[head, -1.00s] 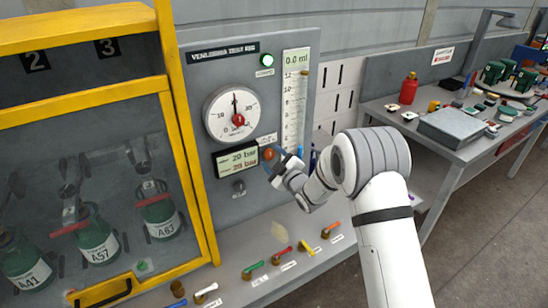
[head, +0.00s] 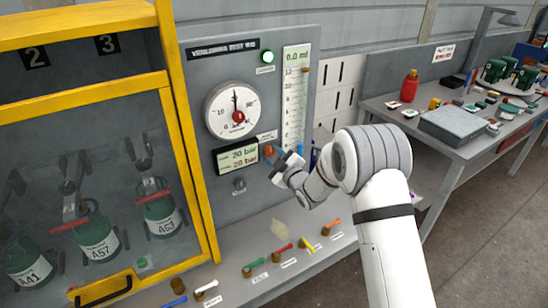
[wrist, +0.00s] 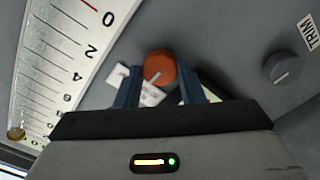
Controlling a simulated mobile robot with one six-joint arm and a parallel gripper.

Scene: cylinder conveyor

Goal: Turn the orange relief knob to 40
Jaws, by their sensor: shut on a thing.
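The orange relief knob (head: 269,151) is on the grey test panel, right of the display (head: 238,156). In the wrist view the knob (wrist: 160,66) sits between the two blue fingers, its white pointer line slanting to the lower left. My gripper (wrist: 160,84) is shut on the knob; in the head view my gripper (head: 272,156) partly covers it. The display shows two bar lines; the upper looks like 20, and the lower reddish line is too small to read surely. The round gauge (head: 231,108) has its needle pointing nearly straight up.
A dark trim knob (wrist: 282,68) is beside the gripper in the wrist view. A graduated tube scale (head: 294,95) stands close on the right. Coloured valve levers (head: 282,246) line the bench below. A yellow-framed cabinet (head: 190,180) with green bottles is at left.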

